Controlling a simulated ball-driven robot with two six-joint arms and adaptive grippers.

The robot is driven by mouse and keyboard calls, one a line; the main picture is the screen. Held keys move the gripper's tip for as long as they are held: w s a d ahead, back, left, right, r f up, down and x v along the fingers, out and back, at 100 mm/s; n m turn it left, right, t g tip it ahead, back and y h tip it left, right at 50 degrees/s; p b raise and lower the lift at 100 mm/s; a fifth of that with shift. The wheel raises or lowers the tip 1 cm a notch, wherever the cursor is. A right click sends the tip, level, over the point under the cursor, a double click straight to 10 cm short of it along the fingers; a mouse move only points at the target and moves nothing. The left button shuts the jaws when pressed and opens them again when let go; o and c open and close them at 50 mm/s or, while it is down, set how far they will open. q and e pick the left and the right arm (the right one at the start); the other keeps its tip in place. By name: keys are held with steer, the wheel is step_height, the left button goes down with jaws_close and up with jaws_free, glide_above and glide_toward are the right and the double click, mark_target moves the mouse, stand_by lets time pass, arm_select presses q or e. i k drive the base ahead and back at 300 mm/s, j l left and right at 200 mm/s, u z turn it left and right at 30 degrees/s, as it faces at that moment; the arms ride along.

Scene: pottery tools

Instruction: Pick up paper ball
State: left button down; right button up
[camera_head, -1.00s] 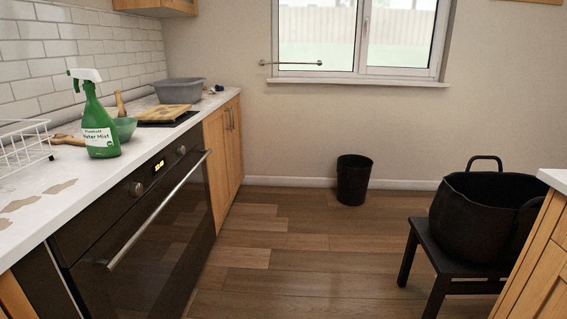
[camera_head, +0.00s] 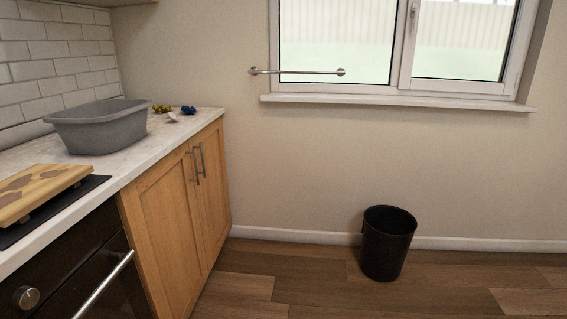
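Small items lie at the far end of the left counter, right of the grey basin. One is a small white lump (camera_head: 172,117), which may be the paper ball; it is too small to be sure. Beside it are a blue crumpled item (camera_head: 188,110) and a yellowish item (camera_head: 161,108) partly behind the basin's edge. Neither of my grippers shows in the head view.
A grey basin (camera_head: 98,128) and a wooden board (camera_head: 38,190) stand on the counter (camera_head: 139,171). A black bin (camera_head: 387,243) stands on the floor by the wall. The wooden floor (camera_head: 315,284) left of the bin is clear.

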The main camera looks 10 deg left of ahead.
mark_target(171, 116)
steer(key=i+l+u, duration=0.15)
steer(key=i, duration=1.35)
steer(key=i+u, duration=0.35)
steer(key=i+l+u, duration=0.1)
steer(key=u, duration=0.3)
steer(key=i+l+u, duration=0.2)
steer(key=i+u, duration=0.15)
